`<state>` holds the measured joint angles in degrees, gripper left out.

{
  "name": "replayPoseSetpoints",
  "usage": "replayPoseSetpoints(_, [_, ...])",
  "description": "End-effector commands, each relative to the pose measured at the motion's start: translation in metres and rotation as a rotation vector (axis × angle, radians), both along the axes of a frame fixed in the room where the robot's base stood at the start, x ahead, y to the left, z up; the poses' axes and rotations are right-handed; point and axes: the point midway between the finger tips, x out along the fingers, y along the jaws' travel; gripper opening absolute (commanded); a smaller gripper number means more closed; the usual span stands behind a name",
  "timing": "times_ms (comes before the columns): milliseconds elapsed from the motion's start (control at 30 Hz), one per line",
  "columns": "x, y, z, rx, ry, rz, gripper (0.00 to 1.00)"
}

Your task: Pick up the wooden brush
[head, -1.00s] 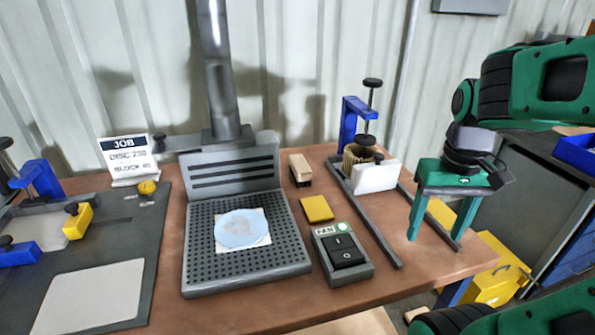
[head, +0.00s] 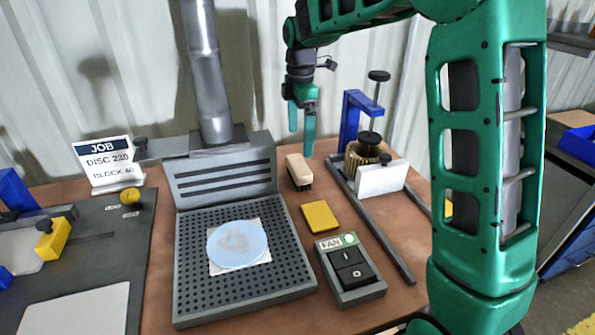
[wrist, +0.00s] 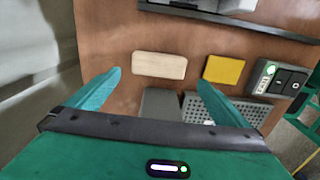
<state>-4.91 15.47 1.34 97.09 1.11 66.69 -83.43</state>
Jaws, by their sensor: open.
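The wooden brush (head: 298,170) lies on the brown bench, right of the grey extraction unit. Its pale wooden back faces up and dark bristles show beneath it. My gripper (head: 301,140) is open and empty, above the bench and apart from the brush. In the wrist view the brush (wrist: 160,65) lies beyond and between the two green fingertips (wrist: 158,78), lengthwise across the picture.
A yellow pad (head: 320,216) and a fan switch box (head: 352,268) lie in front of the brush. The duct and vented unit (head: 222,168) stand to its left. A blue clamp frame (head: 350,115) with a pleated cartridge (head: 360,155) and white block (head: 381,180) stands to its right.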

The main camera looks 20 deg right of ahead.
Motion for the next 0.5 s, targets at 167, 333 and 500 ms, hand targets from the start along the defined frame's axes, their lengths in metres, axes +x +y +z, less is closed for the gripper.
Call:
replayPoseSetpoints(167, [0.000,0.012,-0.025,0.000,0.004,0.021,1.00])
replayPoseSetpoints(333, [0.000,0.017,-0.047,0.000,0.003,0.026,1.00])
replayPoseSetpoints(500, [0.000,0.018,-0.056,0.000,0.002,0.026,1.00])
